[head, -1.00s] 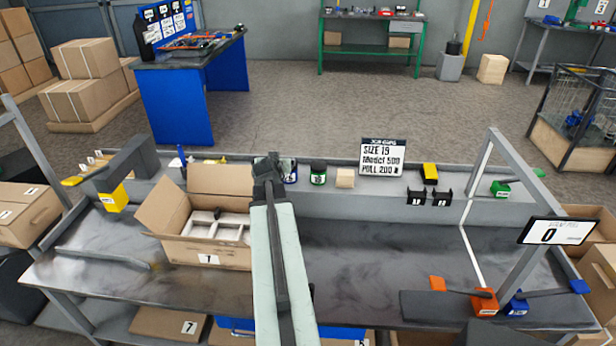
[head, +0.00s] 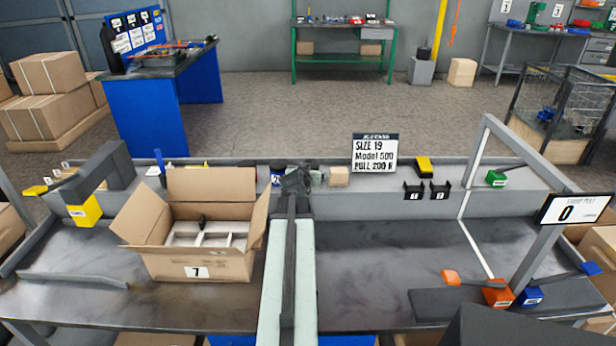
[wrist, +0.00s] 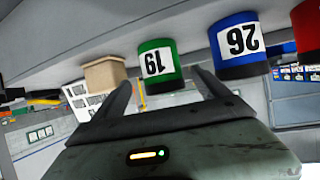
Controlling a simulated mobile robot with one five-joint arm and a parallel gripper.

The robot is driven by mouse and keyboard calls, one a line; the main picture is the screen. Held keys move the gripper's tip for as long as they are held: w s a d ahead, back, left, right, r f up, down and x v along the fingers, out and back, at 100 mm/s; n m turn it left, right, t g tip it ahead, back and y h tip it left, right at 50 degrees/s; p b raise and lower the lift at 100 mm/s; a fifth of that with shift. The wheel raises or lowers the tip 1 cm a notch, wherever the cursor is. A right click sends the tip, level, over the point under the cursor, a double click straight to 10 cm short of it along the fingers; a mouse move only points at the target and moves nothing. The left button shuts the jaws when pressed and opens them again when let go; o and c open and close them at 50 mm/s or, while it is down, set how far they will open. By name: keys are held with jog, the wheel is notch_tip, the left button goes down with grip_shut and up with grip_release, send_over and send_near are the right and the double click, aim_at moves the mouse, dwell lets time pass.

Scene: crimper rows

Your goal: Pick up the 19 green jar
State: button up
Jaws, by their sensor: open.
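The green jar (wrist: 160,62), labelled 19, stands on the shelf and shows upside down in the wrist view. My gripper (wrist: 164,88) is open, with its two fingers pointing toward the jar, one to each side of it in the picture. I cannot tell whether the jar is between the fingertips or just beyond them. No contact is visible. In the head view my gripper (head: 297,180) is at the shelf and hides most of the green jar.
A wooden block (head: 339,176) is on the green jar's other side. An open carton (head: 200,262) stands left of my arm.

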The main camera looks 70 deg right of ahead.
jog(key=b+x, duration=0.3)
jog(key=x, duration=0.4)
jog(key=shift+w+d+f, duration=0.15)
jog(key=shift+w+d, duration=0.1)
jog(key=shift+d, duration=0.1)
jog(key=shift+c, duration=0.9)
grip_shut()
